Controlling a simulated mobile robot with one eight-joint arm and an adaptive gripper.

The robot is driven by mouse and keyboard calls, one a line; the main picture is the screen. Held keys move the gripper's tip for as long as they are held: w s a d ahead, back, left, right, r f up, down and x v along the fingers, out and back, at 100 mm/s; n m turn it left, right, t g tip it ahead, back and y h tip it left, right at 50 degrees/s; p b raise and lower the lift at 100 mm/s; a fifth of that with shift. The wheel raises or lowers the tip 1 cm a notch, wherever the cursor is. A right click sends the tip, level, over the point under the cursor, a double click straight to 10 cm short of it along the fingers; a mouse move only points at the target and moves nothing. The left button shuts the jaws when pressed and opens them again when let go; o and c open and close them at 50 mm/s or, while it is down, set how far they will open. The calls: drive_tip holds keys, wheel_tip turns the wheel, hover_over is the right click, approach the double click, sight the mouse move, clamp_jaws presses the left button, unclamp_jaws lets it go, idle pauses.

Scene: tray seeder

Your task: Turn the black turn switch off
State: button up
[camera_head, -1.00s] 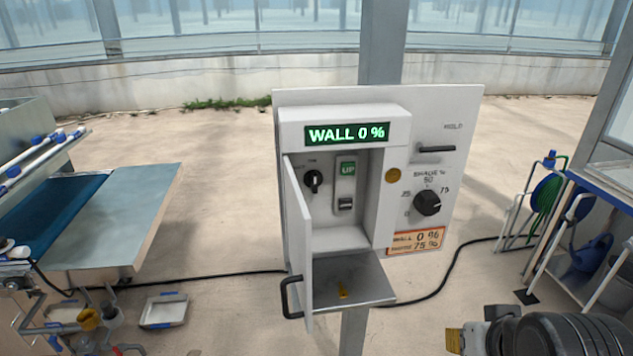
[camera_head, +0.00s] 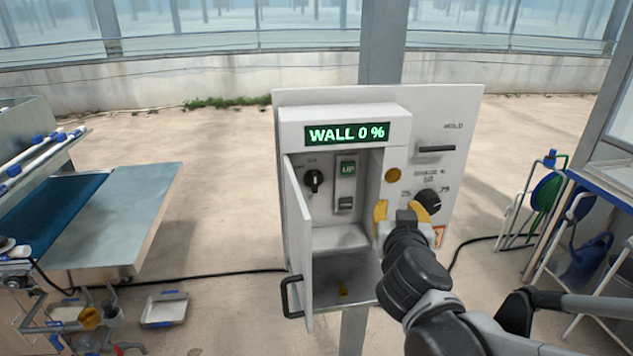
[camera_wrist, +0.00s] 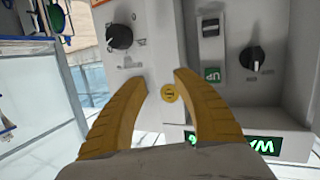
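The black turn switch (camera_head: 314,181) sits on the back wall of the open control box, left of the green UP sign (camera_head: 348,168). In the wrist view, which is upside down, the switch (camera_wrist: 253,58) shows at the right. My gripper (camera_head: 400,210) is in front of the box's right side, right of the switch and apart from it. Its yellow fingers (camera_wrist: 161,79) are spread and empty. In the wrist view a round yellow disc (camera_wrist: 170,94) shows between them.
The box door (camera_head: 302,235) with its black handle stands open at the left. A black shade knob (camera_head: 427,202) and a slot lever (camera_head: 436,149) are on the panel at the right. A lit display (camera_head: 347,134) reads WALL 0 %. A rocker (camera_head: 345,203) sits below UP.

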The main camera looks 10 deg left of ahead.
sight(315, 183)
drive_tip(key=w+a+n+t+y, duration=0.25)
drive_tip(key=a+y, duration=0.35)
drive_tip(key=a, duration=1)
drive_tip(key=shift+n+g, duration=0.25)
drive_tip(key=shift+n, duration=0.2)
drive_tip(key=x, duration=0.2)
drive_tip(key=b+x, duration=0.1)
drive_tip(key=x, duration=0.4)
drive_tip(key=shift+f, duration=0.35)
drive_tip(key=shift+s, duration=0.1)
drive_tip(key=shift+c, duration=0.5)
clamp_jaws()
